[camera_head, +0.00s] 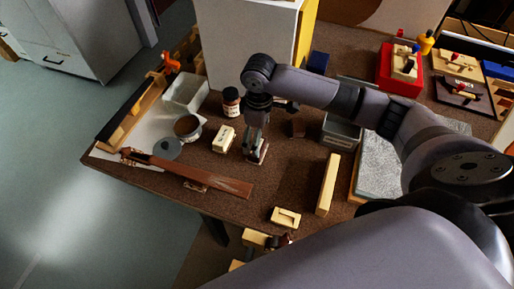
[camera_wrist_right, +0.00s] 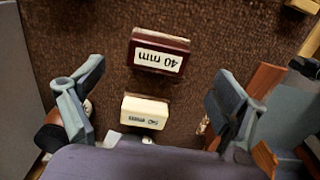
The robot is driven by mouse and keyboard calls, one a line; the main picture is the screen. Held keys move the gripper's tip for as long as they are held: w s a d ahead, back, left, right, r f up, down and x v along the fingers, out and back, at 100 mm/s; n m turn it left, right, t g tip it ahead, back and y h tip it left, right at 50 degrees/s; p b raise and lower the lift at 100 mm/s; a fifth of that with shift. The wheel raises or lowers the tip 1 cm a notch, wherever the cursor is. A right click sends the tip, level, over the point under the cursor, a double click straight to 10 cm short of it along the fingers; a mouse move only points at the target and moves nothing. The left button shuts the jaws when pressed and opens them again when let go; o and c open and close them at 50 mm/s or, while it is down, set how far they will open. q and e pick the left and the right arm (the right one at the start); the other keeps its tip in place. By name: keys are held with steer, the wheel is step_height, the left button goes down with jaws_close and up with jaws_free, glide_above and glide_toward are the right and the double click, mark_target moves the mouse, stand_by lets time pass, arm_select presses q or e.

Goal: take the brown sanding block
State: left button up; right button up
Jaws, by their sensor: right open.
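A dark red-brown block (camera_wrist_right: 151,39) with a white label reading "40 mm" lies on the bench in the right wrist view. In the head view this brown block (camera_head: 263,154) is partly hidden behind my right gripper. A cream block (camera_wrist_right: 144,106) with a small label lies closer to the palm in the wrist view; it also shows in the head view (camera_head: 223,139). My right gripper (camera_wrist_right: 160,84) is open and empty above the bench, pointing down, its fingers spread wider than either block. It also shows in the head view (camera_head: 256,142). My left gripper is not in view.
A dark bottle (camera_head: 231,102) and tall white box (camera_head: 250,45) stand behind the gripper. A brown fingerboard (camera_head: 215,181) lies in front. A small dark block (camera_head: 298,128), grey bin (camera_head: 341,132) and long cream block (camera_head: 328,185) are to the right. Bare bench surrounds the brown block.

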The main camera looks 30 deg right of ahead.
steer(key=shift+f, duration=0.8)
steer(key=shift+w+a+f+p, duration=0.1)
steer(key=shift+f+p, duration=0.05)
steer(key=shift+f, duration=1.2)
steer(key=shift+w+f+p, duration=0.1)
steer(key=shift+f+p, duration=0.05)
steer(key=shift+f, duration=1.15)
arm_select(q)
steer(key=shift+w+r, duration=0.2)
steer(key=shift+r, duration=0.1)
arm_select(e)
steer(key=shift+c, duration=0.3)
steer(key=c, duration=0.6)
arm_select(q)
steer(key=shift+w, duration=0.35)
arm_select(e)
steer(key=c, duration=0.6)
